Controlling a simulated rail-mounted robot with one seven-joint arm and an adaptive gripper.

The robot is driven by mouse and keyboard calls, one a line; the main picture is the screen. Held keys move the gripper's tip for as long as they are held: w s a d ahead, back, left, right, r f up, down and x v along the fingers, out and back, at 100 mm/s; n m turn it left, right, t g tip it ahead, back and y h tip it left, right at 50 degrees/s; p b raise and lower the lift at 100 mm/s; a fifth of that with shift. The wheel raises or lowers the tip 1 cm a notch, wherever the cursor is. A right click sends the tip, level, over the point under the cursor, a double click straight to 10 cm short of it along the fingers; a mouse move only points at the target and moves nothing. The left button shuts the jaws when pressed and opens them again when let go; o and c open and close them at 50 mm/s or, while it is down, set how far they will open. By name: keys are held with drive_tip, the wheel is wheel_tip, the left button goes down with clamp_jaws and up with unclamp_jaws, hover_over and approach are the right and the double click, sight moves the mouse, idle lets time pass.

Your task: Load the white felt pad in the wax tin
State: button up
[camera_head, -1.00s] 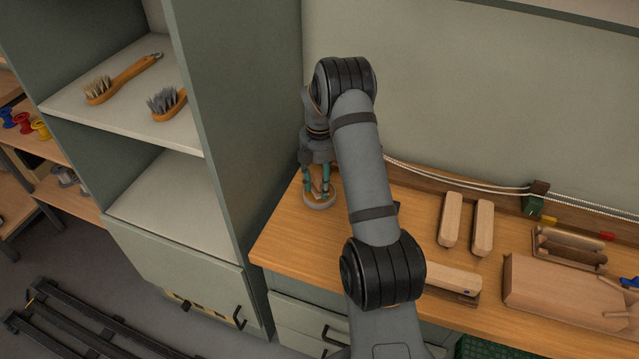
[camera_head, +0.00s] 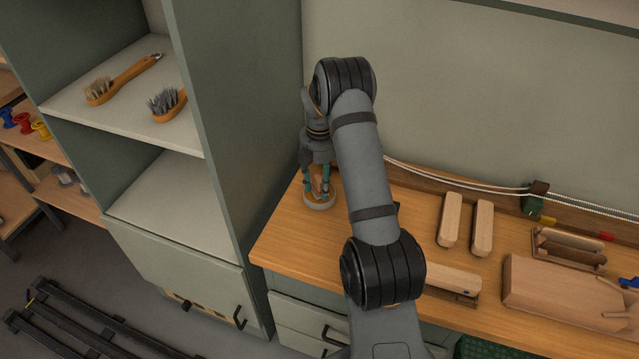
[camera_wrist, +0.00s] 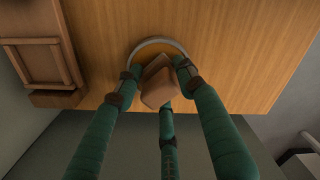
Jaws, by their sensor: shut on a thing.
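My gripper (camera_head: 319,190) is at the left end of the wooden bench, its green fingers pointing down. In the wrist view my gripper (camera_wrist: 158,82) is shut on a tan wooden block (camera_wrist: 157,90), which stands between the fingers. Directly below it is the round wax tin (camera_head: 318,206), with a pale grey rim; in the wrist view the tin (camera_wrist: 150,43) shows an amber inside behind the block. The block's lower end is over or in the tin; contact is hard to tell. No white felt face can be made out; the block's underside is hidden.
A wooden tray-like holder (camera_wrist: 40,65) is beside the tin in the wrist view. Wooden brush blocks (camera_head: 451,220) and a larger wooden piece (camera_head: 560,290) lie to the right on the bench (camera_head: 285,240). A tall green cabinet (camera_head: 235,130) stands close at left.

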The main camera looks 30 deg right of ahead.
sight(319, 178)
drive_tip(key=shift+r+p, duration=2.8)
drive_tip(key=shift+r, duration=0.65)
